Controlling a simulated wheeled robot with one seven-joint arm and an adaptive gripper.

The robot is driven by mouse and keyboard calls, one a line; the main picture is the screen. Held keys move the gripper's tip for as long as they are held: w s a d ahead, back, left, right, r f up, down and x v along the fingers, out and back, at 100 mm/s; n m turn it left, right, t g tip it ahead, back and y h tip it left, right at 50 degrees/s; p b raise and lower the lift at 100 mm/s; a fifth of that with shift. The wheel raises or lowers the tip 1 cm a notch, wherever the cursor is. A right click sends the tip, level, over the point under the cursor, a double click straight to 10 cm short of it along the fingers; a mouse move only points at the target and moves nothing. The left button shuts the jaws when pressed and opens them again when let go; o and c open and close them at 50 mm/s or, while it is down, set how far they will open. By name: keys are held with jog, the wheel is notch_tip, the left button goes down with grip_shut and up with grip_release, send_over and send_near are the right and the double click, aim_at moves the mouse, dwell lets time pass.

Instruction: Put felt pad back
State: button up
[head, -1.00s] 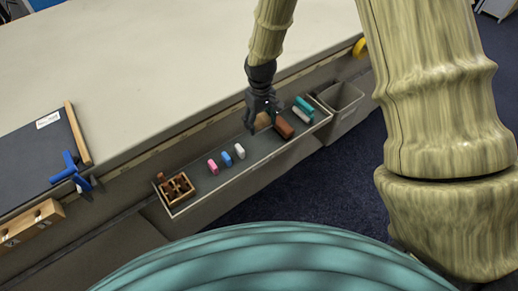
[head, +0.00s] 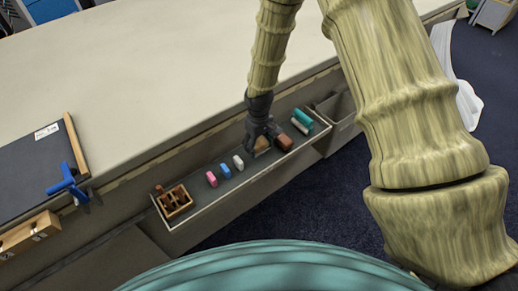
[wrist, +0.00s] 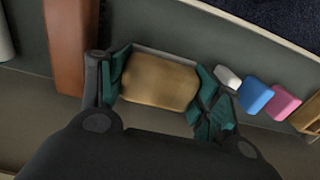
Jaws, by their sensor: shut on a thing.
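The felt pad appears to be the tan, rounded block in my gripper; it shows between the fingers in the wrist view (wrist: 160,82) and partly in the head view (head: 262,143). My gripper (wrist: 160,92) is shut on it, with one green-padded finger at each side. In the head view my gripper (head: 259,146) is down at the long grey tray (head: 231,189) along the table's side. The pad is at the tray, left of a brown block (head: 284,143). Whether it touches the tray floor cannot be told.
The tray also holds a white block (head: 238,162), a blue block (head: 225,171), a pink block (head: 211,179), a teal piece (head: 303,117) and a wooden divided box (head: 174,202). An empty grey bin (head: 338,106) hangs to the right. Blue clamp-like tool (head: 67,182) lies left.

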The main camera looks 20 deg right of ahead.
aim_at(259, 150)
jog(key=shift+f, duration=1.6)
jog(key=shift+f, duration=0.1)
jog(key=o, duration=1.1)
jog(key=shift+r+b, duration=0.75)
jog(key=shift+r, duration=5.4)
